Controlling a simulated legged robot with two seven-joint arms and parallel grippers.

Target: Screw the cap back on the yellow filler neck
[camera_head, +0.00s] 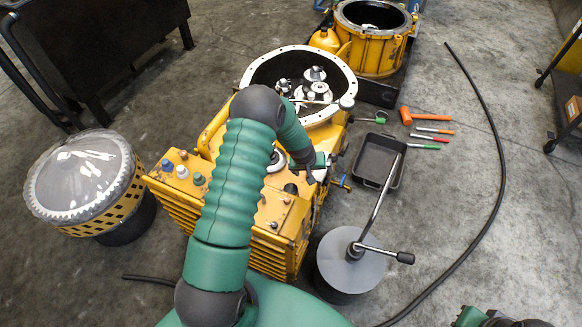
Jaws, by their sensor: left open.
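The yellow transmission housing (292,222) stands in the middle, with a large open white-rimmed flange at its top. My left arm crosses in front of it and hides part of its top. My left gripper (309,176) is open at the housing's right side, close to small white and dark fittings; I cannot tell whether it touches one. A white round fitting (275,161) sits on the housing beside the gripper. I cannot tell for certain which part is the yellow filler neck or the cap. Part of my right arm's end (497,318) shows at the bottom right edge, cut off.
A black tray (378,160) lies right of the housing, near an orange mallet (425,116) and several hand tools. A grey drum (349,268) with a bar handle stands in front. A plastic-covered drum (84,178) is left. A black hose (502,165) curves across the floor.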

